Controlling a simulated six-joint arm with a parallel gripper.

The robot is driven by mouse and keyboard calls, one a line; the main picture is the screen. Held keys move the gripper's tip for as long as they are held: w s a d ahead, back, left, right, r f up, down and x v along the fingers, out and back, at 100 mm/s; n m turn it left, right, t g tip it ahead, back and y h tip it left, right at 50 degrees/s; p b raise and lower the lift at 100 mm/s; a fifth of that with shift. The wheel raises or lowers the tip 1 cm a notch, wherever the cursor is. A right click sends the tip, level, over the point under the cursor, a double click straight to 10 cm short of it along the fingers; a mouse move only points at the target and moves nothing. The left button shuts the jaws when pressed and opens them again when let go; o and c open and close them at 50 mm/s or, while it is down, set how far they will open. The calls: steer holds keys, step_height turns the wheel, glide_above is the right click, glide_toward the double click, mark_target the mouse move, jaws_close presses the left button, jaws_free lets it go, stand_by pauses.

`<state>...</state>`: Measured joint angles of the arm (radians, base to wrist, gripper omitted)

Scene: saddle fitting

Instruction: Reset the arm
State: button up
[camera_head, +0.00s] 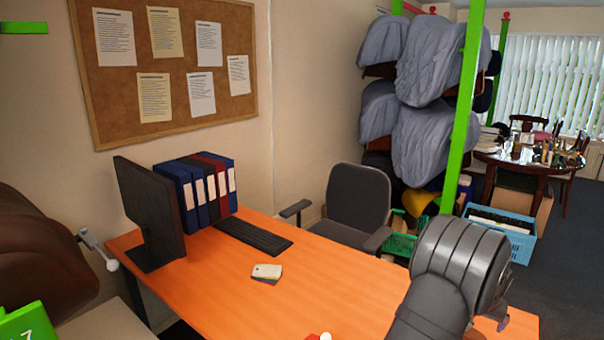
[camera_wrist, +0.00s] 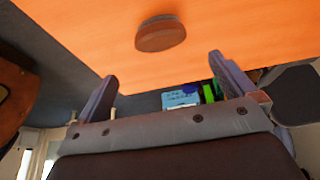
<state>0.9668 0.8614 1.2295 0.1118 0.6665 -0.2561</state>
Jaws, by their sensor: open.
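In the wrist view my gripper (camera_wrist: 163,85) is open, its two fingers spread well apart with nothing between them. The orange desk (camera_wrist: 265,30) fills the top of that view, beyond the fingertips. A round reddish-brown object (camera_wrist: 160,37) shows against the desk, apart from the fingers. In the head view my grey arm stands at the lower right over the desk (camera_head: 300,295). My gripper cannot be made out clearly there.
On the desk are a monitor (camera_head: 150,212), several binders (camera_head: 203,188), a keyboard (camera_head: 252,236) and small cards (camera_head: 267,272). A chair (camera_head: 355,200) stands behind it. A green post (camera_head: 462,110) rises near my arm.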

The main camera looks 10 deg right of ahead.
steer(key=x, duration=1.1)
steer(key=shift+f, duration=0.3)
steer(key=shift+w+d, duration=0.2)
step_height(320, 180, up, 3)
steer(key=shift+r, duration=0.25)
steer(key=s+d+r, duration=0.1)
steer(key=s+r, duration=0.6)
steer(key=s, duration=0.4)
steer(key=w+a+f, duration=0.2)
steer(key=w+a, duration=0.1)
steer(key=w, duration=0.4)
steer(key=w+a+f+n, duration=0.1)
steer(key=w+a+f, duration=0.1)
steer(key=w, duration=0.5)
steer(key=w+a+f+n, duration=0.1)
steer(key=w+a+f, duration=0.1)
steer(key=w+a, duration=0.2)
steer(key=shift+w+a+f+y, duration=0.1)
steer(key=shift+w+f+y, duration=0.1)
steer(key=shift+w, duration=0.7)
steer(key=shift+w+a+f+y, duration=0.1)
steer(key=shift+w+f+y, duration=0.1)
steer(key=shift+w, duration=0.65)
steer(key=shift+w+a+f, duration=0.1)
steer(key=shift+w+f, duration=0.1)
steer(key=shift+f, duration=0.3)
steer(key=shift+w+f, duration=0.15)
steer(key=shift+f, duration=1.1)
